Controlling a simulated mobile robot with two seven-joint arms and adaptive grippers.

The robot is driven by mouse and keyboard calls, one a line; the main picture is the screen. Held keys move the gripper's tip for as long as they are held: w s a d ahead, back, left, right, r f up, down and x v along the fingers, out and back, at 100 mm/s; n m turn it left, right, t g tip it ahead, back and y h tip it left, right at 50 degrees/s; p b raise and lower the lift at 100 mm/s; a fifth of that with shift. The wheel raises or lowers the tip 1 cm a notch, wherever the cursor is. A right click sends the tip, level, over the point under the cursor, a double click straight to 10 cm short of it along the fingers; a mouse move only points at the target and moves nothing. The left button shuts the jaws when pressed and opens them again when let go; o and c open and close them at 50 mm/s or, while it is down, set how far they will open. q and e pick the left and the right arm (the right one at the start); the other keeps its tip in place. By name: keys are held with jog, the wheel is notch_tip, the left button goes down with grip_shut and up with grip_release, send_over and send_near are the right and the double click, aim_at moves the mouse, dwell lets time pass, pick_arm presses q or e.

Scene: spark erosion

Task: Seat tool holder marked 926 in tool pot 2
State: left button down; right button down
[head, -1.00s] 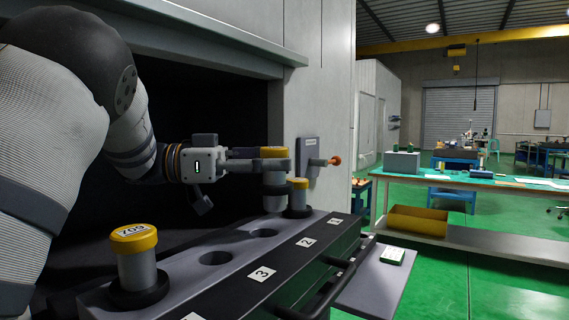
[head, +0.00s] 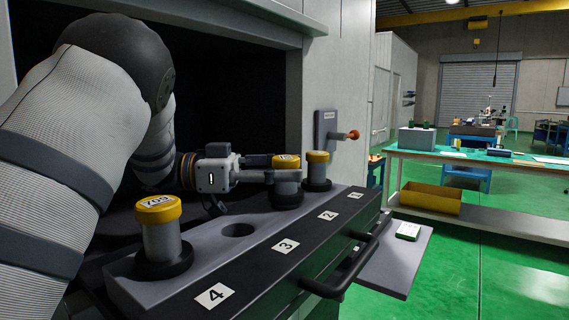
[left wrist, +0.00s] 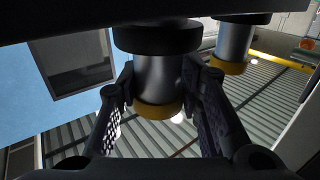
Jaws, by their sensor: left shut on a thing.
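The held tool holder (head: 287,181) is a grey cylinder with a yellow cap, upright in pot 2, behind the label 2 (head: 327,215). Its dark lower ring appears to sit on the rack deck; any small gap cannot be told. The mark on its cap is too small to read surely. My left gripper (head: 285,176) is shut around its grey body, below the cap. In the left wrist view, both fingers flank the holder (left wrist: 158,75), with the cap (left wrist: 158,110) towards the bottom of the picture. Its lower end is hidden in the pot. My right gripper is not in view.
Another yellow-capped holder (head: 160,235) stands in pot 4, and one (head: 318,170) stands close beyond the held one. Pot 3 (head: 238,230) is an empty hole. A black handle (head: 345,270) runs along the rack (head: 215,258) front.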

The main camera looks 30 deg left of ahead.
pick_arm(q)
jog(key=shift+f, duration=0.35)
dwell(0.6)
jog(key=c, duration=1.1)
grip_release()
jog(key=shift+o, duration=0.2)
jog(key=shift+f, duration=0.1)
jog(key=v, duration=0.7)
jog(key=shift+s+a, duration=0.1)
jog(key=shift+a, duration=0.15)
notch_tip(320, 180, up, 7)
